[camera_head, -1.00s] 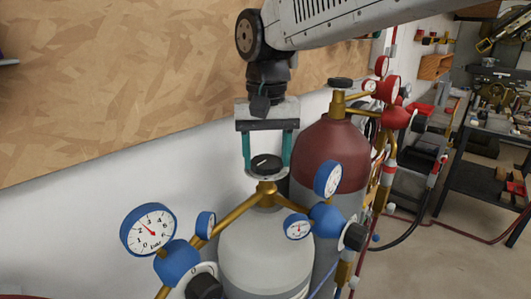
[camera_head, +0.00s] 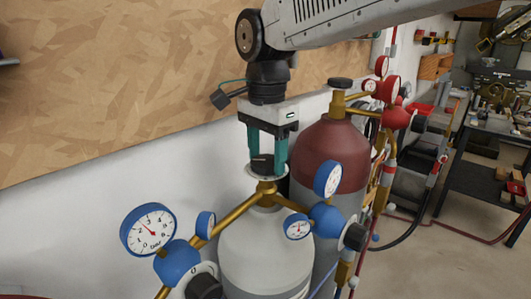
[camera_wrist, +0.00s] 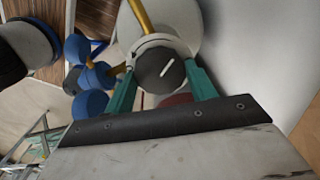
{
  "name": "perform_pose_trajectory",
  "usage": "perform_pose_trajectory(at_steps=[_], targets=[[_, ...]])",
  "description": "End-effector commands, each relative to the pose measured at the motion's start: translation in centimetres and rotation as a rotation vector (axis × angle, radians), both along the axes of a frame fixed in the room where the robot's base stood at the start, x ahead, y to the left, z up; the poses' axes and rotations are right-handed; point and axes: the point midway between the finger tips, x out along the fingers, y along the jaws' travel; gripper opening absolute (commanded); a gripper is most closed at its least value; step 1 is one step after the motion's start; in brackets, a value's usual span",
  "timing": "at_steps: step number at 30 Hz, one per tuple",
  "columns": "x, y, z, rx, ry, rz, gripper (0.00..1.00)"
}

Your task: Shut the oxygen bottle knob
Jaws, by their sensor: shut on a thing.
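The oxygen bottle knob (camera_head: 263,162) is a black round cap with a white mark, on top of the brass valve of the white bottle (camera_head: 262,252). My gripper (camera_head: 266,164) points down at it from above, its two teal fingers on either side of the knob. The fingers are shut on the knob. In the wrist view the knob (camera_wrist: 160,69) sits between the fingers, and its white line runs diagonally, up to the right. A pale round plate lies just under the knob.
Blue gauges (camera_head: 148,229) and brass pipes flank the valve close by. A maroon-topped bottle (camera_head: 330,152) with its own black knob (camera_head: 340,83) and red gauges stands behind right. A white wall and wooden board (camera_head: 120,80) are close behind.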

Motion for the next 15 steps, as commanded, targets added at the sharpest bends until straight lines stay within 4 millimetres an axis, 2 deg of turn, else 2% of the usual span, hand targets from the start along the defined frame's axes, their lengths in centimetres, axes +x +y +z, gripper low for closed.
perform_pose_trajectory(at_steps=[15], targets=[[0.1,0.04,0.21,0.003,-0.005,-0.461,0.33]])
